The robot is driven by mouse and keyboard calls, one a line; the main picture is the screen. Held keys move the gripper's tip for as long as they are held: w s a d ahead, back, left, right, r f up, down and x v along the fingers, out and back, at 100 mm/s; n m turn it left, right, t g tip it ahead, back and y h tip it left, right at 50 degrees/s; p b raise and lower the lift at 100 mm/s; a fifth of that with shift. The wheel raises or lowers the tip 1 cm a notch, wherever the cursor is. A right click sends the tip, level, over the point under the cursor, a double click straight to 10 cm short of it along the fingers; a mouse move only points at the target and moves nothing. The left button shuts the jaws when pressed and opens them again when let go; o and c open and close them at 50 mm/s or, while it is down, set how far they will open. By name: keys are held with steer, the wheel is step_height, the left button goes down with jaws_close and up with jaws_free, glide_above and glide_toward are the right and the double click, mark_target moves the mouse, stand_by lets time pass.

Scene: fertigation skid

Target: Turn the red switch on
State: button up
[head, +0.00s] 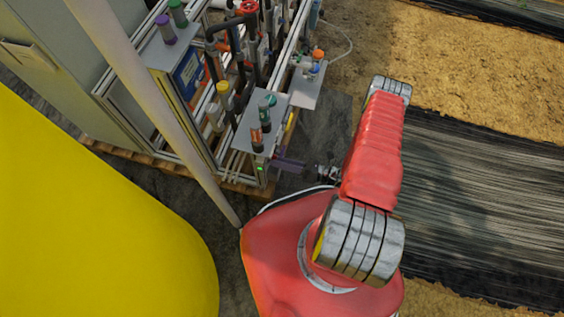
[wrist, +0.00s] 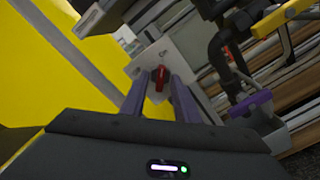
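In the wrist view the red switch (wrist: 160,77) is a small red handle on a pale grey plate (wrist: 183,52). Dark lettering, too small to read surely, is on the plate above it. My gripper (wrist: 159,82) is open, with its two purple fingers pointing at the plate. The switch shows between the fingertips, with a gap on each side. I cannot tell how deep it sits between them. In the head view a purple part of my gripper (head: 290,164) shows beside the skid's near corner; the red switch cannot be made out there.
In the wrist view a dark pipe with a yellow handle (wrist: 285,18) and a purple-topped fitting (wrist: 250,103) stand close to the right. In the head view the skid (head: 187,108) carries pipes, valves and bottles. A large yellow tank (head: 90,210) stands left; soil rows lie right.

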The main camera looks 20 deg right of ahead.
steer(key=shift+d, duration=0.1)
steer(key=v, duration=1.3)
steer(key=shift+s+d, duration=0.25)
steer(key=shift+f, duration=0.1)
stand_by(0.6)
